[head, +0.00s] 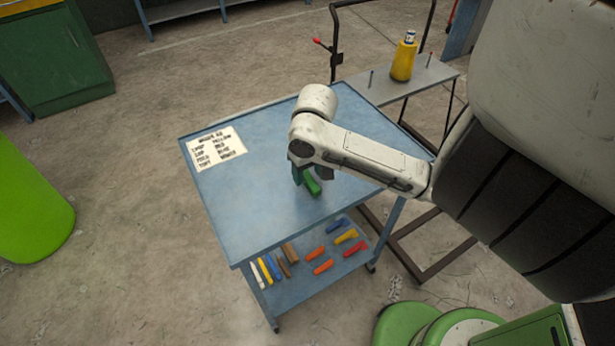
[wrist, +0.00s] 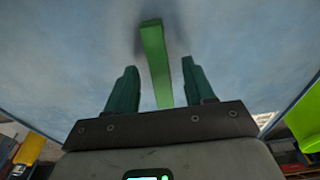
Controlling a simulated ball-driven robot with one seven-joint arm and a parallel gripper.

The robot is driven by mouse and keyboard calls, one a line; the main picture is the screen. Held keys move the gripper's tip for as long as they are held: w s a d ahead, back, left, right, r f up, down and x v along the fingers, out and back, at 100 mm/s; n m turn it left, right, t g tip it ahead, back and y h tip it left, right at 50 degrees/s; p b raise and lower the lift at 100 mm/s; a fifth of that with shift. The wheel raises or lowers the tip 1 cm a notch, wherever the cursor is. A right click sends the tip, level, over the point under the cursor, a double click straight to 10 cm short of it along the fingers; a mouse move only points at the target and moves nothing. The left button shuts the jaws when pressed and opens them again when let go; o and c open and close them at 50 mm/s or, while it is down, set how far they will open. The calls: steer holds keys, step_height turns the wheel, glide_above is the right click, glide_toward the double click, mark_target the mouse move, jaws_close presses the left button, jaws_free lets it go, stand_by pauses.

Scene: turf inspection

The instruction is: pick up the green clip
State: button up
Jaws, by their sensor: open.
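The green clip (wrist: 155,60) lies on the blue table top and shows in the wrist view as a long narrow green bar. Its near end runs down between the fingers of my gripper (wrist: 160,88). The two dark green fingers are open, one on each side of the clip, with a gap on both sides. In the head view my gripper (head: 305,176) is over the middle right of the table, and the clip (head: 311,184) shows partly beside the fingers. The rest of the clip is hidden by the gripper there.
The blue table (head: 250,200) is otherwise bare except for a printed white sheet (head: 216,147) at its left. Its lower shelf holds several coloured clips, such as a yellow one (head: 346,236). A grey bench with a yellow bottle (head: 404,60) stands behind. A green bin (head: 30,205) is at left.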

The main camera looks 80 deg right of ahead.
steer(key=shift+d+f, duration=0.1)
steer(key=shift+f, duration=0.85)
steer(key=c, duration=0.8)
steer(key=shift+c, duration=0.2)
steer(key=shift+r, duration=0.15)
